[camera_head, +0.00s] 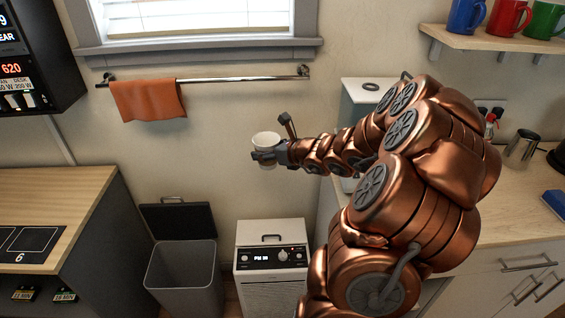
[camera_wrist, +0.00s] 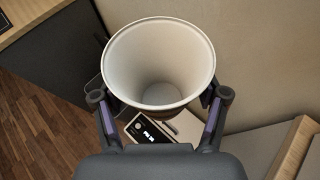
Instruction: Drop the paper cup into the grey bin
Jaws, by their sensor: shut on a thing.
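The white paper cup (camera_head: 266,141) is held upright in mid-air by my gripper (camera_head: 268,156), well above the floor. In the wrist view the cup (camera_wrist: 160,62) is seen from above with its open rim towards the camera, and it looks empty. The two fingers of my gripper (camera_wrist: 160,108) press on opposite sides of it. The grey bin (camera_head: 183,278) stands on the floor, below and to the left of the cup, with its dark lid (camera_head: 179,221) raised against the wall. The inside of the bin shows as open from above.
A white appliance (camera_head: 271,262) with a display stands right of the bin, below the cup. A wooden counter (camera_head: 60,195) is at left. A towel rail (camera_head: 240,79) with an orange towel (camera_head: 148,99) is on the wall. A counter (camera_head: 520,215) lies at right.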

